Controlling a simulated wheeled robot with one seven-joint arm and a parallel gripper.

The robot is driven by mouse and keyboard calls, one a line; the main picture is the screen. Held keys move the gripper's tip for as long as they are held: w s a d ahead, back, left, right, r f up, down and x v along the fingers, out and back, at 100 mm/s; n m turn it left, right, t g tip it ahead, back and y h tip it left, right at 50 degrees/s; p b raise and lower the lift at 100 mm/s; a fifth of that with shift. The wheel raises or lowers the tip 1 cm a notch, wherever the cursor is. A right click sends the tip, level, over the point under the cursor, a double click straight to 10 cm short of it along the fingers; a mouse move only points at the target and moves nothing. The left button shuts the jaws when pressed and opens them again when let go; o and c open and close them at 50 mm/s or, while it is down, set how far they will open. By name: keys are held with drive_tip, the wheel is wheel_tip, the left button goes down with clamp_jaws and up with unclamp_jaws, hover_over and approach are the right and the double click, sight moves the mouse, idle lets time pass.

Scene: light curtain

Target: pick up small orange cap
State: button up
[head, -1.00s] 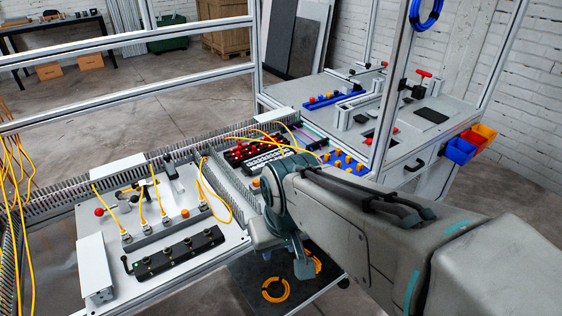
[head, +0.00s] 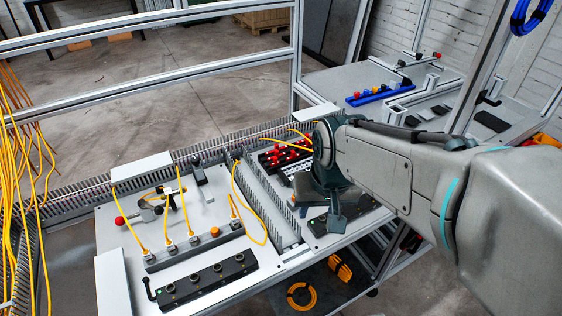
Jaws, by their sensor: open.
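A small orange cap (head: 215,231) sits at the right part of the grey connector block (head: 190,247) on the left panel, beside yellow cable plugs. My arm hides part of the right panel.
Yellow cables (head: 245,205) loop up around the connector block. A black block with round sockets (head: 205,279) lies in front of it. A red-knobbed clamp (head: 122,220) stands behind left. Metal frame posts (head: 298,60) rise behind the bench. Orange cable coils (head: 301,296) lie below the bench.

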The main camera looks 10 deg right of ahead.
drive_tip(key=w+a+m+g+h+p, duration=0.15)
drive_tip(key=w+m+p, duration=0.3)
drive_tip(key=w, duration=0.95)
drive_tip(key=shift+n+t+y, duration=0.25)
drive_tip(key=f, duration=0.6)
drive_tip(key=w+f, duration=0.1)
drive_tip(key=f, duration=0.2)
drive_tip(key=shift+d+p, duration=0.2)
drive_tip(key=shift+p, duration=0.1)
drive_tip(key=f, duration=0.1)
drive_tip(key=w+f, duration=0.1)
drive_tip(key=f+p, duration=0.1)
drive_tip(key=f, duration=0.1)
drive_tip(key=shift+w+d, duration=0.35)
drive_tip(key=shift+d, duration=0.05)
drive_tip(key=shift+f, duration=0.45)
clamp_jaws()
